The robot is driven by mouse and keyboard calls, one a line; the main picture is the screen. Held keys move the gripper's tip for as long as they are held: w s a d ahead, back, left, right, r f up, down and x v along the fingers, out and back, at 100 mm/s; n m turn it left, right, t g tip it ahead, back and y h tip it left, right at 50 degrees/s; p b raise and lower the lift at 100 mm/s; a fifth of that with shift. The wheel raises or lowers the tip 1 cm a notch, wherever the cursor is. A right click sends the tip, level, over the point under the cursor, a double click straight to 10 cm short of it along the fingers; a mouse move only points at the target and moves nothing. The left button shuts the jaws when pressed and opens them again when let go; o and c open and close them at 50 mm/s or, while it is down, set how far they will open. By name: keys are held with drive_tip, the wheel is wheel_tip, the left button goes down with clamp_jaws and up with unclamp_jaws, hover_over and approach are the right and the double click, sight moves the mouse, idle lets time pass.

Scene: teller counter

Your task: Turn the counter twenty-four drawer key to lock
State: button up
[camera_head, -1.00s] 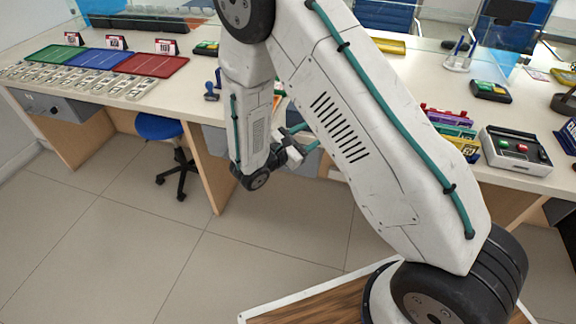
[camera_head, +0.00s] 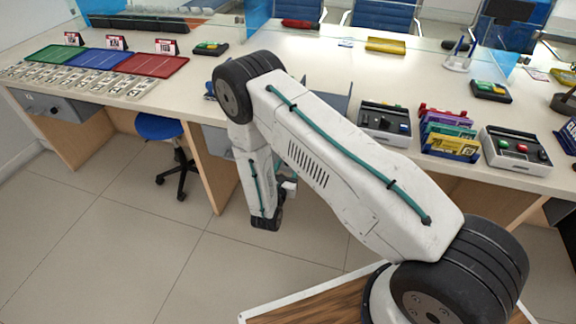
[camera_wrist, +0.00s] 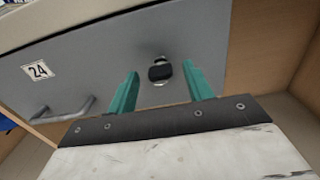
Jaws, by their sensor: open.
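In the wrist view, a grey drawer front (camera_wrist: 205,38) carries a white label reading 24 (camera_wrist: 38,70) and a metal handle (camera_wrist: 62,112) at lower left. A black key (camera_wrist: 160,71) sits in a round lock at the middle of the drawer front. My gripper (camera_wrist: 158,90) is open, with one teal finger on each side of the key in the picture. I cannot tell how far the fingertips stand from the drawer front. In the head view, my arm hides the key and most of this drawer (camera_head: 217,141).
The counter (camera_head: 310,64) runs above the drawer. Another drawer (camera_head: 58,105) with a lock is at far left, with a blue stool (camera_head: 158,127) beside it. A wooden panel (camera_head: 215,170) stands left of my gripper. Control boxes (camera_head: 386,122) sit on the counter at right.

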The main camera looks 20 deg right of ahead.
drive_tip(key=shift+w+d, duration=0.4)
drive_tip(key=shift+w, duration=0.15)
drive_tip(key=c, duration=1)
